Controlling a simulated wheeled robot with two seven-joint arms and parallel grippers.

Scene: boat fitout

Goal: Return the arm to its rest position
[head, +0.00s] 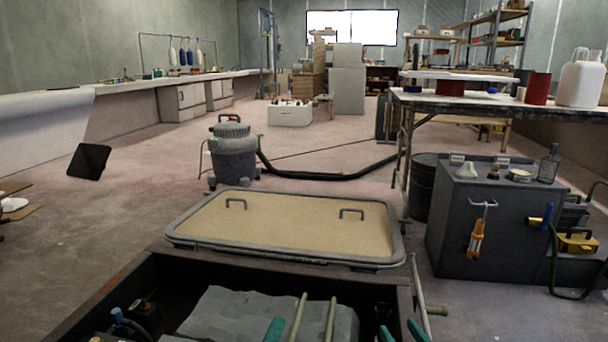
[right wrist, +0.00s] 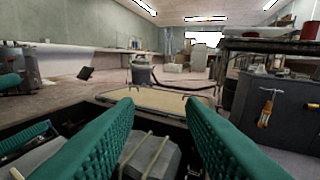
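My right gripper (head: 345,330) shows at the bottom edge of the head view, only its teal fingertips in frame. In the right wrist view its two teal fingers (right wrist: 160,120) stand wide apart with nothing between them touching. It is over the dark open compartment (head: 90,312), with a grey block (head: 235,307) and two thin rods (head: 315,320) beyond or below the fingers. At the left edge of the right wrist view, two teal fingers of my left gripper (right wrist: 25,110) show, apart and with nothing seen between them. The left gripper is not visible in the head view.
A beige hatch lid (head: 285,222) with two handles lies beyond the compartment. A vacuum (head: 233,150) with a black hose stands behind it. A dark cabinet (head: 470,225) with a hanging orange-handled tool (head: 477,240) stands at right. Open floor lies at left.

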